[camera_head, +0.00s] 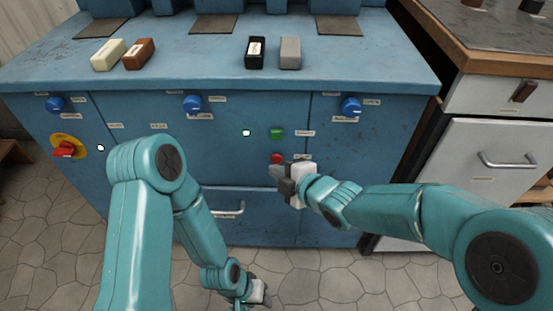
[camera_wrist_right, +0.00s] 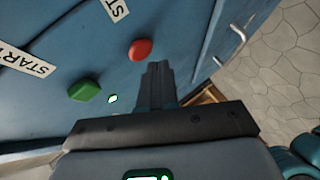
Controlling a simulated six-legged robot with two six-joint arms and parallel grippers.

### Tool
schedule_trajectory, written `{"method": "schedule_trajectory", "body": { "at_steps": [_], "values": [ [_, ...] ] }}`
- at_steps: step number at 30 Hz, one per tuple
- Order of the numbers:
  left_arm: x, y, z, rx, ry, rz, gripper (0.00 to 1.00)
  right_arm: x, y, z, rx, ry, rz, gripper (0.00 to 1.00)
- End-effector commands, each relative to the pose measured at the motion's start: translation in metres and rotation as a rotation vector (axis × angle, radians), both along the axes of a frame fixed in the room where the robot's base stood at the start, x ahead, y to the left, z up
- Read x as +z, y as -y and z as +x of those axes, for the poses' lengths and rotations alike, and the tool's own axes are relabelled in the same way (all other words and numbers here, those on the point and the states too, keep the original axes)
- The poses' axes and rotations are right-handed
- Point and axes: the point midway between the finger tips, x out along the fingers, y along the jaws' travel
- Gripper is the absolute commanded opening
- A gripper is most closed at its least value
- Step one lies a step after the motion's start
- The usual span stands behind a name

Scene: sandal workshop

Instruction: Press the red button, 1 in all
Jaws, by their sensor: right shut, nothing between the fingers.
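The red button (camera_head: 277,158) is on the front panel of the blue cabinet, below a green button. In the right wrist view the red button (camera_wrist_right: 140,49) stands out from the panel, just beyond and to the left of my fingertips. My right gripper (camera_head: 276,172) is shut and empty, with its tips close below the red button in the head view. I cannot tell whether they touch it; in the wrist view (camera_wrist_right: 157,68) a small gap shows. My left gripper (camera_head: 254,296) hangs low near the floor, and its jaw state is unclear.
The green button (camera_head: 276,133) sits right above the red one. Blue knobs (camera_head: 192,103) and a red switch on a yellow plate (camera_head: 66,149) are on the same panel. A drawer handle (camera_head: 228,209) is below. Several blocks (camera_head: 290,53) lie on the cabinet top.

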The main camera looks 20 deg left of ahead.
Motion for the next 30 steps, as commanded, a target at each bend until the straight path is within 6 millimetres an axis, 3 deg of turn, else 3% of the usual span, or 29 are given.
{"method": "schedule_trajectory", "body": {
  "at_steps": [30],
  "values": [
    [0.0018,0.0,0.0,0.0,0.0,0.0,0.43,-0.0001,-0.0022,0.0083,0.0,0.0,0.0,0.0]
  ]
}}
